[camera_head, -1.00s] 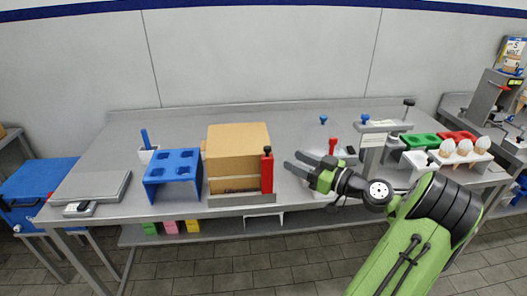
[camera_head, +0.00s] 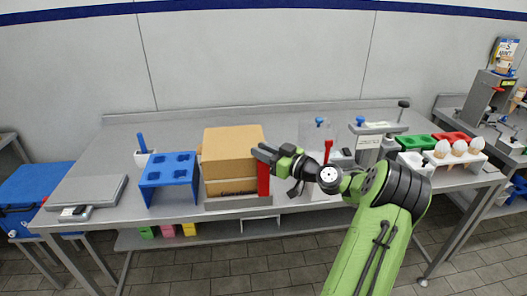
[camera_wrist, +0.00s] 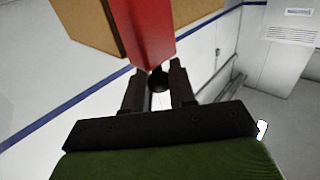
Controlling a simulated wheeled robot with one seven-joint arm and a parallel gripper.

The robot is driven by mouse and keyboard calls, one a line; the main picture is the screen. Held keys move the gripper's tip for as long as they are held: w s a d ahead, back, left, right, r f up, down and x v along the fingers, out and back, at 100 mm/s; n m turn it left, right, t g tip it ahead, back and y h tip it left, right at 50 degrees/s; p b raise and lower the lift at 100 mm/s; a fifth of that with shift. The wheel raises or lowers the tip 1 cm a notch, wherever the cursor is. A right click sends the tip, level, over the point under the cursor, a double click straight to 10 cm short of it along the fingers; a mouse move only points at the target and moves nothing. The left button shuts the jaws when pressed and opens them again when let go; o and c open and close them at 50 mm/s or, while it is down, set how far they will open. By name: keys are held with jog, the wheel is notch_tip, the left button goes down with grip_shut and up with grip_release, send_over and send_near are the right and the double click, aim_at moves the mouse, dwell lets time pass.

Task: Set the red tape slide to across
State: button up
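The red tape slide (camera_head: 264,179) is an upright red block at the right side of a cardboard box. It also shows in the wrist view (camera_wrist: 143,25), coming down from the top edge. A dark round knob (camera_wrist: 157,80) at its end lies between my fingers. My gripper (camera_head: 261,152) is at the top of the slide and hides that end in the head view. In the wrist view my gripper (camera_wrist: 156,82) has its two fingers apart on either side of the knob. Whether either finger touches the knob is hard to tell.
The cardboard box (camera_head: 232,153) sits in a grey holder (camera_head: 238,203) left of my gripper. A blue block with holes (camera_head: 169,174) stands farther left. A clear panel, a grey press (camera_head: 368,140) and a white egg tray (camera_head: 460,158) are to the right. The bench behind is clear.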

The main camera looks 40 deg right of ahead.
grip_shut()
jog(key=shift+w+a, duration=0.1)
jog(key=shift+w+a+f+b, duration=0.1)
jog(key=shift+w+a+b, duration=0.1)
jog(key=shift+a+b, duration=0.2)
jog(key=w+a+b, duration=0.6)
jog(key=w+a, duration=0.2)
jog(key=a, duration=0.4)
jog(key=shift+w+a, duration=0.25)
jog(key=shift+a, duration=0.05)
jog(key=o, duration=0.7)
grip_release()
jog(key=shift+w+a, duration=0.15)
jog(key=shift+c, duration=0.2)
